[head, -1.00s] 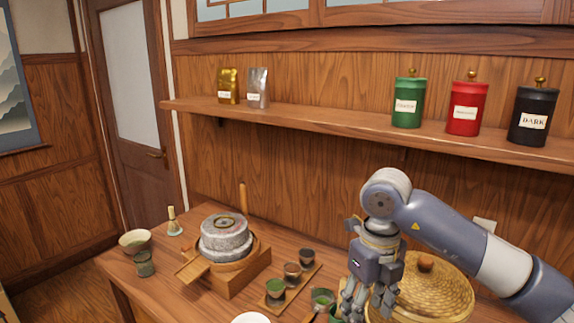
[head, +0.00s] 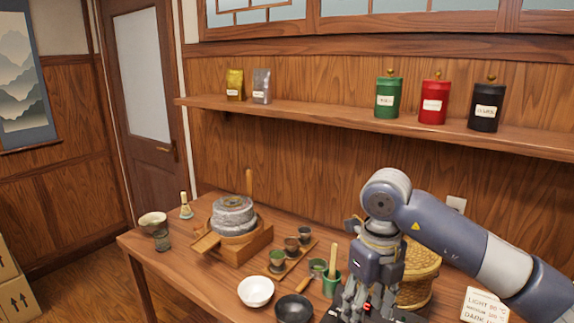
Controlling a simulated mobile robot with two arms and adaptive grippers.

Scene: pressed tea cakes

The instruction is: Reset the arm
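My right arm comes in from the right, and its gripper (head: 367,303) points down over the front right of the wooden table (head: 215,291). Its fingers look spread apart, and I see nothing held between them. The fingertips are close to the lower picture edge. The gripper covers part of a woven lidded basket (head: 420,262) behind it and part of a dark base below it. A green cup holding utensils (head: 331,285) stands just left of the fingers. My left gripper is not in view.
A stone mill (head: 234,216), a tray of small cups (head: 298,262), a white bowl (head: 256,291) and a black bowl (head: 294,308) stand on the table. A sign (head: 484,306) is at the right. The wall shelf (head: 330,117) holds tins and pouches. Cartons (head: 18,295) stand at the left.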

